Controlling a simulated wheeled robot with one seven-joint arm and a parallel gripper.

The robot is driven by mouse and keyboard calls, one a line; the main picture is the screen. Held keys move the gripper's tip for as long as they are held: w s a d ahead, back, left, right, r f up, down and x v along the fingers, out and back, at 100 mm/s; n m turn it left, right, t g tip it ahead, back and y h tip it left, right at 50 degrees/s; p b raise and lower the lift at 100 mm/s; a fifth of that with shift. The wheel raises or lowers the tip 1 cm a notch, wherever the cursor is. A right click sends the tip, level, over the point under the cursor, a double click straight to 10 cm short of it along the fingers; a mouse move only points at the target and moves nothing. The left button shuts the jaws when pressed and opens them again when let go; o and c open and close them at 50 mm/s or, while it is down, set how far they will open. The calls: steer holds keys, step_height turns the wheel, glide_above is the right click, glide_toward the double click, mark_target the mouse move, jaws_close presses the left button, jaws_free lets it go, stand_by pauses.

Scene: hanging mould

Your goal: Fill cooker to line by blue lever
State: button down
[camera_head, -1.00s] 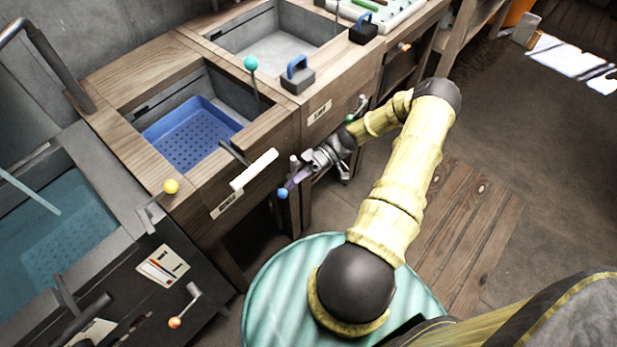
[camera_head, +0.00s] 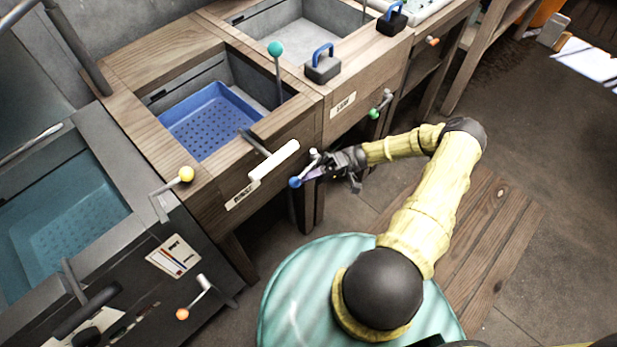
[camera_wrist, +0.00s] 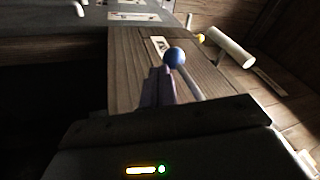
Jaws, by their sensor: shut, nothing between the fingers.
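The blue lever's ball knob (camera_head: 295,182) sits in front of the wooden basin unit, below its white roller handle. My gripper (camera_head: 312,174) is at the knob from the right, its fingers shut with nothing between them. In the wrist view, the blue knob (camera_wrist: 174,57) shows just past the fingertips (camera_wrist: 160,78); I cannot tell if they touch. A metal vat (camera_head: 132,175) of teal liquid stands at the left and may be the cooker. No fill line can be made out.
A wooden basin holds a blue perforated tray (camera_head: 210,122). Yellow (camera_head: 186,174), orange (camera_head: 182,314), teal (camera_head: 275,48) and green (camera_head: 373,114) knobs stand around. The white roller handle (camera_head: 275,160) juts out above my gripper. Floor is open at the right.

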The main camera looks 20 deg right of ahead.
steer(key=shift+s+a+r+m+y, duration=0.1)
steer(key=shift+a+r+m+y, duration=0.2)
steer(key=shift+y, duration=0.6)
steer(key=shift+r, duration=0.15)
steer(key=b+v, duration=0.7)
steer(key=v, duration=0.3)
stand_by(0.5)
